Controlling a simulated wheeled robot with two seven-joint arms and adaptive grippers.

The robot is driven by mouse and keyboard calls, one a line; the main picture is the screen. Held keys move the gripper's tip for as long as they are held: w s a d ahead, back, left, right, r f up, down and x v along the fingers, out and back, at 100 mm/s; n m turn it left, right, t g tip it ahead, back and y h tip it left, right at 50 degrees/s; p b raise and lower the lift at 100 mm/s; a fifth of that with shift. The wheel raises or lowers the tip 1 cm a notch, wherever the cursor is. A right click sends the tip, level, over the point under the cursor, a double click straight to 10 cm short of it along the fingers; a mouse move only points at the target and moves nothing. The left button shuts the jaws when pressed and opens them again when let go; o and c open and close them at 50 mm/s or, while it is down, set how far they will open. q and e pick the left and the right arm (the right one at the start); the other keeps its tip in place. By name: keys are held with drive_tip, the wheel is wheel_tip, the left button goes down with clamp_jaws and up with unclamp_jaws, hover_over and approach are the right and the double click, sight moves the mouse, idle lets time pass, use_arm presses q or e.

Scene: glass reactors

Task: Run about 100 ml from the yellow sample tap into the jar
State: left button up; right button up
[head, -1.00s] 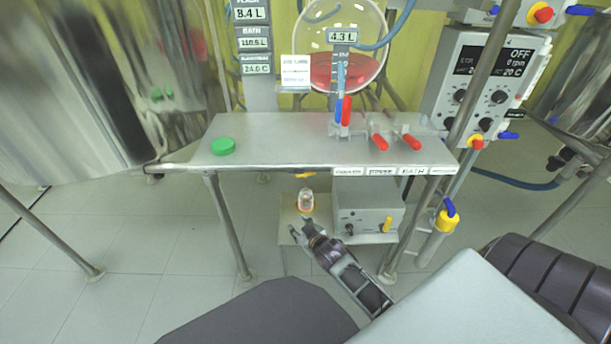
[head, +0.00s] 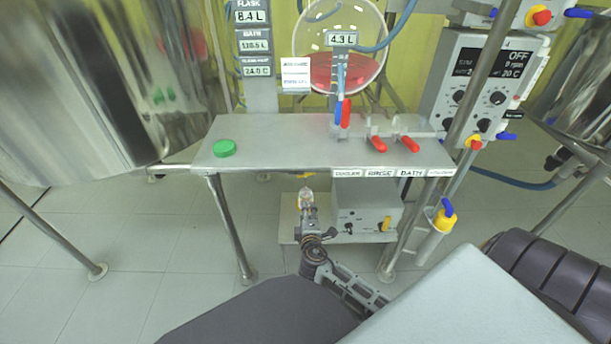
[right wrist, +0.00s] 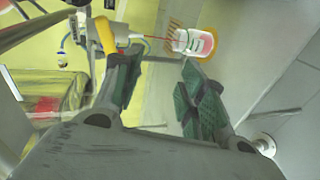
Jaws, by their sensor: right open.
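The small clear jar (head: 306,198) stands on the low plate under the bench, below the yellow sample tap (head: 305,175). In the right wrist view the jar (right wrist: 193,42) holds some red liquid and has a pale label; I cannot read a level. A thin red line runs from the yellow tap (right wrist: 107,36) to the jar's mouth, like a stream of liquid. My right gripper (head: 308,212) is in front of the jar. The wrist view shows its two fingers (right wrist: 160,62) apart and empty, with the tap and jar beyond the tips. My left gripper is not in view.
A grey bench (head: 290,145) with a green cap (head: 224,148) and red-handled valves (head: 377,144) hangs over the jar. A grey box (head: 366,212) stands right of the jar. Bench legs (head: 228,222) flank the space. A round flask (head: 365,68) of red liquid is behind.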

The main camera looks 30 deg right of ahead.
sight(305, 175)
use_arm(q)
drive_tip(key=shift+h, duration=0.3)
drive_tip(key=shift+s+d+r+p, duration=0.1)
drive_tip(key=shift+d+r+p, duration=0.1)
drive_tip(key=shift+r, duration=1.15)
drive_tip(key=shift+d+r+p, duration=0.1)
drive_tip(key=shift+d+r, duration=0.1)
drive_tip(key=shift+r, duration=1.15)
use_arm(e)
drive_tip(key=shift+w+a+r+n+t+h, duration=0.1)
drive_tip(key=shift+r+n+t+h, duration=0.3)
drive_tip(key=shift+r+n, duration=0.4)
drive_tip(key=shift+s+a+r+n+t+h, duration=0.15)
drive_tip(key=shift+r+n+t+h, duration=0.35)
drive_tip(key=shift+r, duration=0.65)
drive_tip(key=shift+w+a+r+n+t+h, duration=0.1)
drive_tip(key=shift+w+r+n+t+h, duration=0.15)
drive_tip(key=shift+r+n, duration=0.6)
drive_tip(key=shift+r, duration=0.1)
